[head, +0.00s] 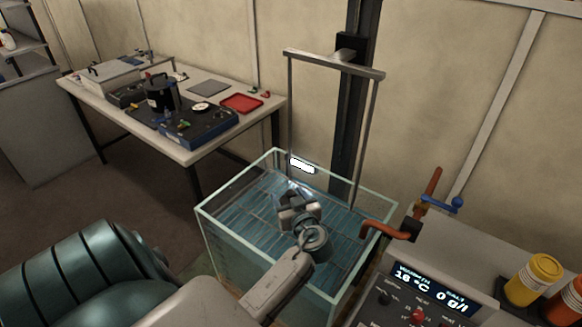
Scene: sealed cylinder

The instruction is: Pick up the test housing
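A dark upright cylinder (160,92) stands on a blue board (196,128) on the table at the left; it looks like the test housing, though I cannot be sure. My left gripper (297,198) is far to the right of it, above or inside the glass water tank (205,224). Its fingers point away from me, and I cannot tell whether they are apart or hold anything. My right gripper is not in view.
A tall metal frame (370,130) rises from the tank. A red tray (241,103) and a grey pad (208,88) lie on the table (188,155).

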